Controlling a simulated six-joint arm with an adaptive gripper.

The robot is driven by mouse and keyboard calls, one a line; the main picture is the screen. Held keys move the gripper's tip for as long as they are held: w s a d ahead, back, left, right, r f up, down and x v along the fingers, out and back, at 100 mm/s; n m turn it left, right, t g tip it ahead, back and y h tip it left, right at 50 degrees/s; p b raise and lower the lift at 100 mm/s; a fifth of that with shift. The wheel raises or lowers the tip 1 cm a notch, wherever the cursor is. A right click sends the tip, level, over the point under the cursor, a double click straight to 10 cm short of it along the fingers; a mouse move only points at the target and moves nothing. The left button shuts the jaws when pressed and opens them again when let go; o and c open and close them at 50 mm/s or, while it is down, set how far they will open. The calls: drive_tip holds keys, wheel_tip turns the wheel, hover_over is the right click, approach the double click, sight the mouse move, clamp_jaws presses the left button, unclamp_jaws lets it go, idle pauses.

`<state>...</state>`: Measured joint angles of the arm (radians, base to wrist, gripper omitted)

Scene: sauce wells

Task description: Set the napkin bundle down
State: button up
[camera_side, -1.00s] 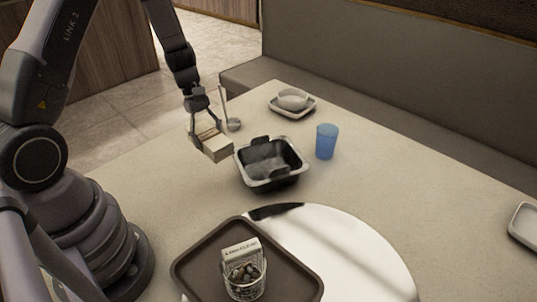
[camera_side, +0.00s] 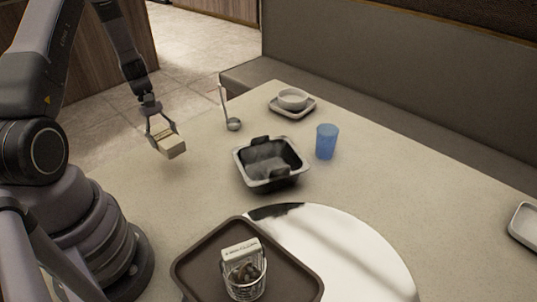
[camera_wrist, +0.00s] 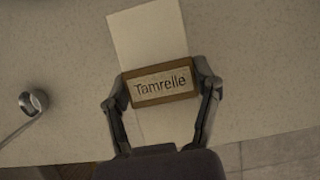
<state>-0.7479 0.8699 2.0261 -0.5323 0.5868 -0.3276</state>
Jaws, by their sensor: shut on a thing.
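The napkin bundle (camera_side: 172,149) is a pale cream block with a brown band. In the wrist view the napkin bundle (camera_wrist: 148,32) shows as a long pale strip with a brown-edged label reading "Tamrelle". My gripper (camera_side: 163,137) is shut on it near the table's far left edge. In the wrist view both fingers of my gripper (camera_wrist: 163,90) press the sides of the label band. I cannot tell for sure whether the bundle touches the table or is just above it.
A ladle (camera_side: 233,124) rests right of the bundle, also in the wrist view (camera_wrist: 34,101).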

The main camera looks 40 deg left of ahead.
sight(179, 159)
drive_tip(key=w+f, duration=0.1)
drive_tip(key=a+f, duration=0.1)
drive_tip(key=w+f, duration=0.1)
drive_tip(key=shift+w+a+f, duration=0.3)
drive_tip(key=shift+a+f, duration=0.05)
drive_tip(key=shift+f, duration=0.05)
drive_tip(key=shift+w+a+f, duration=0.1)
drive_tip(key=shift+f, duration=1.5)
drive_tip(key=shift+f, duration=0.1)
drive_tip(key=o, duration=1.2)
drive_tip(key=shift+c, duration=0.2)
